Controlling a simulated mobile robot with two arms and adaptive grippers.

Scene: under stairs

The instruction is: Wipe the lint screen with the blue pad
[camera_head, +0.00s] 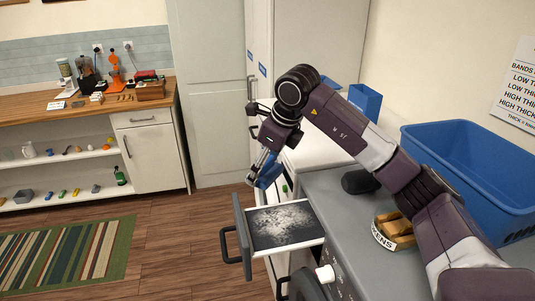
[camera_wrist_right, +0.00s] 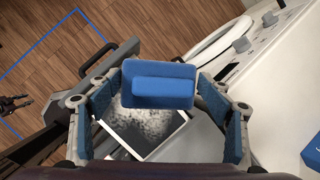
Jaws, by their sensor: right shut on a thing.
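The lint screen (camera_head: 283,226) lies in a pulled-out drawer, a dark panel with a pale white frame. Pale grey lint is spread over much of its middle. It also shows in the right wrist view (camera_wrist_right: 142,128), partly hidden behind the pad. My right gripper (camera_head: 264,168) is shut on the blue pad (camera_head: 268,172), beyond the screen's far edge in the head view. In the right wrist view the pad (camera_wrist_right: 158,84) sits between the fingertips, its raised handle block toward the camera. The pad looks raised above the screen, apart from it.
The drawer front (camera_head: 238,235) with its dark handle sticks out over the wooden floor. A striped rug (camera_head: 70,255) lies left. A dark claw-like shape shows at the wrist view's left edge.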

